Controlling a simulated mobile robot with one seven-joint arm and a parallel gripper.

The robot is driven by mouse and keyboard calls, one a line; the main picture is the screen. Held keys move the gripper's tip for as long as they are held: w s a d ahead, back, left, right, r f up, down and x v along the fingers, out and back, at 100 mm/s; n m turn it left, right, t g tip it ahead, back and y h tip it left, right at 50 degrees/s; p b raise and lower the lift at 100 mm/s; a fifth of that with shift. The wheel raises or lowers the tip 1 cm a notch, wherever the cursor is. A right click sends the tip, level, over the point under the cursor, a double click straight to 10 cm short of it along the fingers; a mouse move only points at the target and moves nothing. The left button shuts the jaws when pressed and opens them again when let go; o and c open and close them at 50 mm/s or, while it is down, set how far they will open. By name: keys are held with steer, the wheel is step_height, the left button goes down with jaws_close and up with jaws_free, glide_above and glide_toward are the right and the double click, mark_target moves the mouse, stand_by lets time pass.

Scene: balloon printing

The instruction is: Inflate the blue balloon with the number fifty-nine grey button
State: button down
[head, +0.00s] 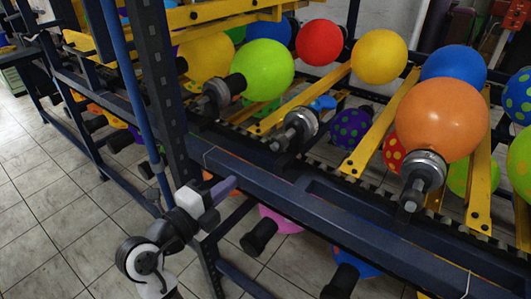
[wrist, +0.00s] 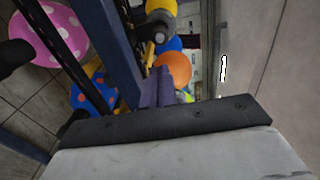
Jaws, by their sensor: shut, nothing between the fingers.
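My gripper (head: 231,187) is shut and empty, its purple fingers in front of the machine's dark front rail. In the wrist view the shut fingers (wrist: 158,88) point toward the balloons. A blue balloon (head: 453,66) sits at the right behind an orange one; another blue balloon (head: 269,27) is partly hidden at the back. A small blue shape (head: 322,103) shows behind the middle grey holder (head: 298,128); I cannot tell what it is. Grey round fittings also stand at the left (head: 214,98) and right (head: 422,172). No number is readable, so I cannot identify button fifty-nine.
A dark post (head: 160,80) rises beside my arm. The long dark rail (head: 300,205) crosses in front of the balloons. An orange balloon (head: 442,119) and a green one (head: 262,70) sit on the yellow-barred machine. Tiled floor (head: 50,200) is open at the left.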

steer(key=p, duration=0.5)
glide_toward(273, 148)
steer(key=x, duration=0.5)
steer(key=shift+w+d+r, duration=0.15)
steer(key=shift+w+r, duration=0.05)
steer(key=shift+r, duration=0.05)
steer(key=shift+w+d+f+p, duration=0.2)
steer(key=shift+w+d+p, duration=0.15)
steer(key=shift+w, duration=0.2)
